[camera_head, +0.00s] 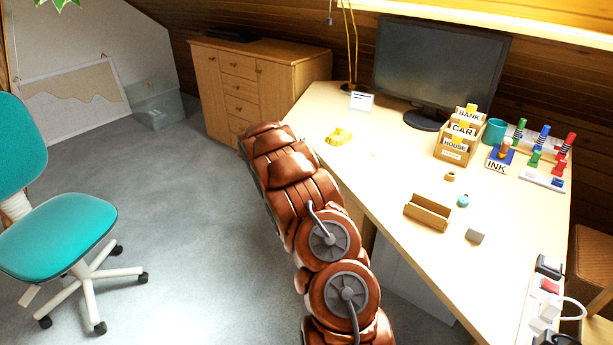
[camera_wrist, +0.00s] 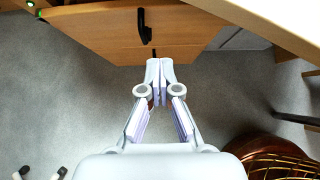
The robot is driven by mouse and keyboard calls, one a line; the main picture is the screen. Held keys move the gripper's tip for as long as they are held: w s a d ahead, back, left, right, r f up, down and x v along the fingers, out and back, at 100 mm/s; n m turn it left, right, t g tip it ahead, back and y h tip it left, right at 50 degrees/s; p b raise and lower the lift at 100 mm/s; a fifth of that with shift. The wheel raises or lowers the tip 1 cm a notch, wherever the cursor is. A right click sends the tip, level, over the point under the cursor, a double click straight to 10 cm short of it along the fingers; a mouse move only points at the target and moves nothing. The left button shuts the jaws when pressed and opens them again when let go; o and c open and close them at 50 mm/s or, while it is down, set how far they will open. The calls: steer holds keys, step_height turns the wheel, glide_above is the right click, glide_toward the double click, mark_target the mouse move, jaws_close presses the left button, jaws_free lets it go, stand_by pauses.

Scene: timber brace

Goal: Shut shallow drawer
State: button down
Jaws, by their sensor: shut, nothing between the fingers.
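In the wrist view, a wooden drawer front (camera_wrist: 100,35) with a dark upright handle (camera_wrist: 145,26) fills the top middle. A second dark handle part shows lower down, just above my fingertips. A lighter strip runs along the upper left of the wooden front; I cannot tell how far the shallow drawer stands out. My gripper (camera_wrist: 160,68) is shut and empty, with its fingertips at the lower edge of the wooden front. Whether they touch it is unclear. In the head view my arm hides the gripper and this drawer front.
The desk (camera_head: 390,185) holds a monitor (camera_head: 440,65), a card box (camera_head: 460,140), stamps and a small wooden tray (camera_head: 427,212). Its edge shows upper right in the wrist view. A teal chair (camera_head: 55,240) stands left on open grey floor. A wooden cabinet (camera_head: 240,85) stands behind.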

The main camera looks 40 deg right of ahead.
steer(key=s+a+f+n+t+h+b, duration=0.1)
steer(key=s+f+n+h+b, duration=0.3)
steer(key=n+b, duration=0.6)
steer(key=s+a+f+n+h+b, duration=0.2)
steer(key=s+f+n+h+b, duration=0.25)
steer(key=n+b, duration=0.55)
steer(key=w+d+m+b, duration=0.1)
steer(key=d+b, duration=0.5)
steer(key=d, duration=0.8)
steer(key=shift+w+m+t+b, duration=0.3)
steer(key=shift+w+m, duration=0.1)
steer(key=shift+w, duration=0.35)
steer(key=shift+d+r, duration=0.1)
steer(key=shift+d, duration=0.05)
